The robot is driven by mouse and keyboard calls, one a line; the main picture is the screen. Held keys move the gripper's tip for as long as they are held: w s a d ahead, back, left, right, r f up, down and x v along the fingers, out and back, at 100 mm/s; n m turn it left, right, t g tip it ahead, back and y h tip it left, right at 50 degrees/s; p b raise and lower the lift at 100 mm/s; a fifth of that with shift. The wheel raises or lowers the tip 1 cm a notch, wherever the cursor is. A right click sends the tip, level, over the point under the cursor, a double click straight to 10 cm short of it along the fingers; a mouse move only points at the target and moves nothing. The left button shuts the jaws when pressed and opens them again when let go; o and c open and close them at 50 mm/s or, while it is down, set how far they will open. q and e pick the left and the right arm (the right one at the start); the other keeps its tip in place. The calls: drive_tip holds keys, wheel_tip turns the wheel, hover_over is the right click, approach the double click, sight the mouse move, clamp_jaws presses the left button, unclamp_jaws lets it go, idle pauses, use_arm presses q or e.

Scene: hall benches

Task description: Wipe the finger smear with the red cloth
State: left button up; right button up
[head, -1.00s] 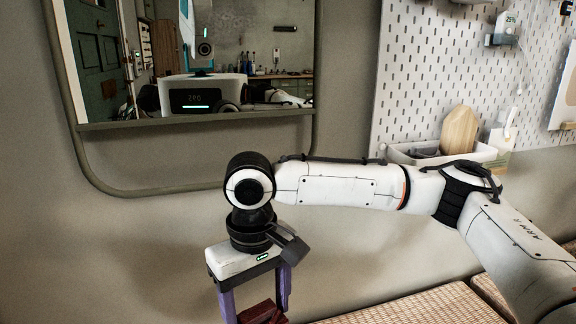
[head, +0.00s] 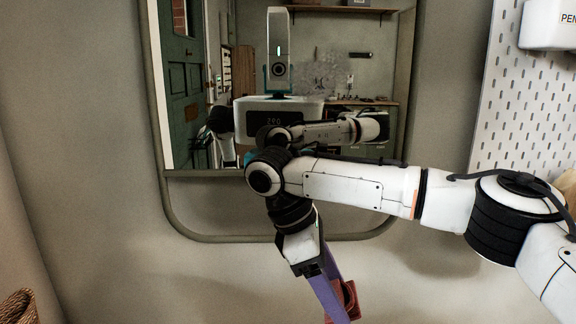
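The mirror (head: 160,120) hangs on the wall in the head view. A pale, speckled grey smear (head: 322,78) shows on its glass, right of the reflected robot head. My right gripper (head: 338,305) is below the mirror's lower frame, tilted with its purple fingers pointing down and to the right. It is shut on the red cloth (head: 351,298), which shows partly beside and behind the fingers. The gripper and cloth are well below the smear and apart from it. My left gripper is out of view; a dark arm shows only in the reflection.
The grey wall (head: 110,260) around the mirror is clear. A white pegboard (head: 500,110) with a white box (head: 552,25) is at the right. A wicker basket (head: 18,308) is at the lower left edge.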

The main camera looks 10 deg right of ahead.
wheel_tip(320, 180, up, 6)
drive_tip(key=w+a+n+t+h+p, duration=0.2)
drive_tip(key=n+t+h, duration=0.15)
drive_tip(key=n, duration=0.35)
drive_tip(key=n+t+y+p, duration=0.5)
drive_tip(key=n+t+p, duration=0.3)
drive_tip(key=n+t, duration=0.65)
approach(287, 83)
drive_tip(key=shift+m+t, duration=0.7)
drive_tip(key=shift+m, duration=0.25)
drive_tip(key=shift+w+d+f+b, duration=0.1)
drive_tip(key=shift+w+f+b, duration=0.1)
drive_tip(key=shift+w, duration=0.5)
drive_tip(key=shift+w+d+f+b, duration=0.1)
drive_tip(key=shift+w+d+f, duration=0.1)
drive_tip(key=shift+w, duration=0.45)
drive_tip(key=shift+w+d+f+b, duration=0.1)
drive_tip(key=shift+w+f, duration=0.1)
drive_tip(key=shift+w, duration=0.5)
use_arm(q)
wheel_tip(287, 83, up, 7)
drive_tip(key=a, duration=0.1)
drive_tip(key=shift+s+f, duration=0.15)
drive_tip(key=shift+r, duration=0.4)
use_arm(e)
drive_tip(key=shift+w+d, duration=0.15)
drive_tip(key=shift+w, duration=0.8)
